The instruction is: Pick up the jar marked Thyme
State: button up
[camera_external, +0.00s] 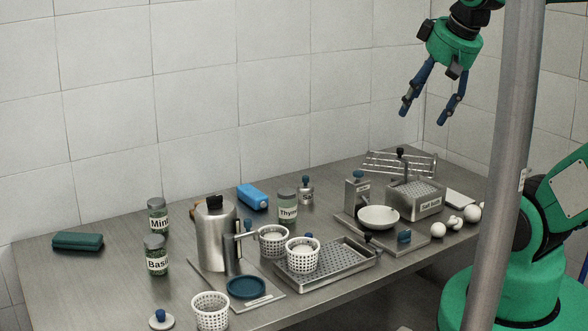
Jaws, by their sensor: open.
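The jar marked Thyme (287,207) stands upright near the middle of the steel table, a clear jar with a grey lid and a pale label. A perforated white basket stands in front of it, and the jar's lower part is partly hidden. My gripper (422,114) hangs high above the table's back right, well right of and above the jar. Its two blue fingers are apart with nothing between them.
Jars marked Mint (158,217) and Basil (156,255) stand at the left. A steel pot (216,238) stands left of Thyme, a blue block (252,196) behind it. White baskets (302,255) and a perforated tray (335,268) lie in front.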

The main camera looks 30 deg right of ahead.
jog(key=n+g+y, duration=0.2)
jog(key=n+y, duration=0.1)
jog(key=n, duration=0.5)
send_over(288, 191)
jog(key=s+d, duration=0.3)
jog(key=s, duration=0.1)
notch_tip(288, 191, down, 24)
jog(key=shift+w+d+f, duration=0.1)
jog(key=shift+w, duration=0.15)
jog(key=shift+b+x, duration=0.65)
jog(key=shift+x, duration=3.65)
